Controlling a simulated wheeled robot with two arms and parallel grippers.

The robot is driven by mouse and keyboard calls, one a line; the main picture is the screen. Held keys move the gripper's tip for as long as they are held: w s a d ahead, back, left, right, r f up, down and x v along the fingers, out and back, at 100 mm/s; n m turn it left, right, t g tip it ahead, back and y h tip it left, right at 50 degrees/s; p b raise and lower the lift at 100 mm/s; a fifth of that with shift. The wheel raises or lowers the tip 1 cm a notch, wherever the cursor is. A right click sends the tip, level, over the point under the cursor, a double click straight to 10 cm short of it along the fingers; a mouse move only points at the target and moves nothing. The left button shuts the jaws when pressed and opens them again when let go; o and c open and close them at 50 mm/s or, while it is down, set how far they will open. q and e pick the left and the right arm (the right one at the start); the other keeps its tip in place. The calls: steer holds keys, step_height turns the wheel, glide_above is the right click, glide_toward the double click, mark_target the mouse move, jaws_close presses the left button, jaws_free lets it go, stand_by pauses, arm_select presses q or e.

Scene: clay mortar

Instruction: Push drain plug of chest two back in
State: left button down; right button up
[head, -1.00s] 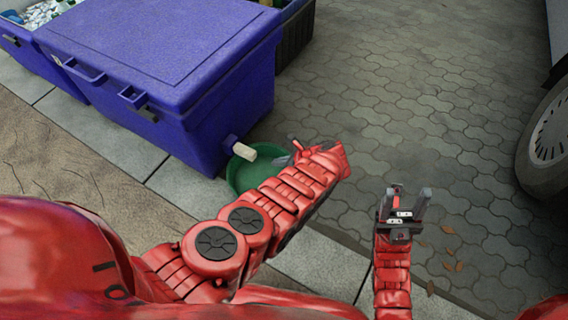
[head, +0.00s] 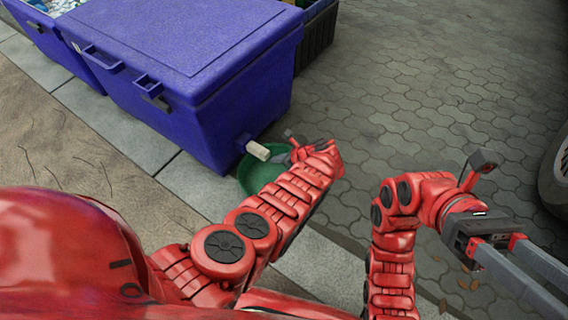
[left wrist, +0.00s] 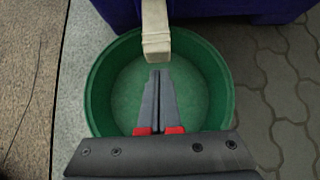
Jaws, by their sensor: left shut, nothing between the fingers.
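A closed blue chest (head: 190,50) stands at the upper left of the head view. A pale, cream drain plug (head: 258,151) sticks out from a blue fitting low on its end. In the left wrist view the plug (left wrist: 156,35) hangs out over a green tub. My left gripper (left wrist: 158,72) is shut and empty, its fingertips just short of the plug's outer end, with a small gap seen in the picture. In the head view it is mostly hidden behind my arm's red end. My right gripper (head: 550,285) is open and empty at the lower right, away from the chest.
The round green tub (head: 246,178) sits on the ground beneath the plug. Another blue chest (head: 48,42), open with contents, stands at the far left. A dark crate (head: 318,38) is behind. A vehicle wheel (head: 556,175) is at the right edge. Open paving lies between.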

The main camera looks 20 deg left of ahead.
mark_target(266, 153)
arm_select(q)
steer(key=shift+w+a, duration=0.1)
steer(key=shift+a, duration=0.45)
arm_select(e)
steer(key=shift+s+d+t+h, duration=0.3)
steer(key=shift+s+t, duration=0.05)
steer(key=shift+t, duration=0.05)
arm_select(q)
steer(key=shift+w+a+f+b, duration=0.15)
steer(key=shift+w+a, duration=0.1)
steer(key=shift+a, duration=0.35)
steer(key=shift+w+a+r+b, duration=0.1)
steer(key=shift+w+a+b, duration=0.1)
steer(key=shift+a, duration=0.35)
steer(key=shift+w+a, duration=0.15)
steer(key=shift+a, duration=0.3)
arm_select(e)
steer(key=shift+s+d+f+n+t+h, duration=0.2)
steer(key=shift+s+d+n+t, duration=0.1)
steer(key=shift+s+d+t, duration=0.2)
steer(key=shift+s+d+f+n+t+h, duration=0.2)
steer(key=shift+s+d+n+t, duration=0.15)
steer(key=shift+s+t, duration=0.2)
steer(key=shift+w, duration=0.1)
